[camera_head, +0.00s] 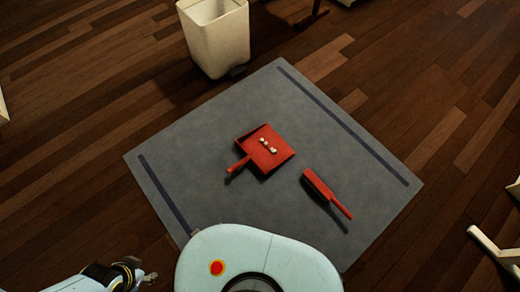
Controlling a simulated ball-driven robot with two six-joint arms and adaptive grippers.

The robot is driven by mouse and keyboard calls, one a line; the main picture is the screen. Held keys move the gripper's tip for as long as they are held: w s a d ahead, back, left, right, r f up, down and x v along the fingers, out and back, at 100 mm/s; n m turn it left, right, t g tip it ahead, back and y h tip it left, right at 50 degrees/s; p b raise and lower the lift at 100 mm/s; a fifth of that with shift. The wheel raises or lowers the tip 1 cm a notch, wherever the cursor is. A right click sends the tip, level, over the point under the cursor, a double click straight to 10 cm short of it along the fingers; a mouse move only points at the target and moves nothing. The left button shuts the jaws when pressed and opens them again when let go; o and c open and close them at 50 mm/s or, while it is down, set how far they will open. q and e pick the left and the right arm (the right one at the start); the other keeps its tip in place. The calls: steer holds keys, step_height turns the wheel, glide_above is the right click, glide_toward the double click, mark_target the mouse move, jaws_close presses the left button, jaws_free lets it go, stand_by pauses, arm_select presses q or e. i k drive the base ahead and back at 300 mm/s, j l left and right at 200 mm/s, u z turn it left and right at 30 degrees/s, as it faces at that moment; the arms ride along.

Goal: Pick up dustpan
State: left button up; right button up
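A red dustpan (257,153) lies on a grey mat (195,155), its short handle pointing to the lower left. Several small white bits (267,146) lie in its pan. A red hand brush (319,187) lies on the mat to the lower right of the dustpan, apart from it. My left gripper (150,277) is at the bottom left, off the mat and well away from the dustpan handle. It is small and partly cut by its angle, so its opening cannot be made out. My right gripper is not in view.
A white bin (218,42), open at the top, stands at the mat's far edge. Dark wooden floor (70,150) surrounds the mat. Pale furniture legs (490,243) show at the lower right. The mat around the dustpan and brush is clear.

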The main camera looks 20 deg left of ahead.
mark_target(255, 154)
steer(key=k+j, duration=0.1)
steer(key=j, duration=1)
steer(key=i+j, duration=0.1)
steer(key=j, duration=0.3)
steer(key=i+j, duration=0.1)
steer(key=j, duration=0.35)
steer(key=i+j, duration=0.1)
steer(key=j, duration=0.3)
steer(key=i+j+z, duration=0.1)
steer(key=j, duration=0.3)
steer(key=i+j, duration=0.15)
steer(key=i, duration=0.45)
steer(key=i+j, duration=0.15)
steer(key=i, duration=0.45)
steer(key=l+z, duration=0.05)
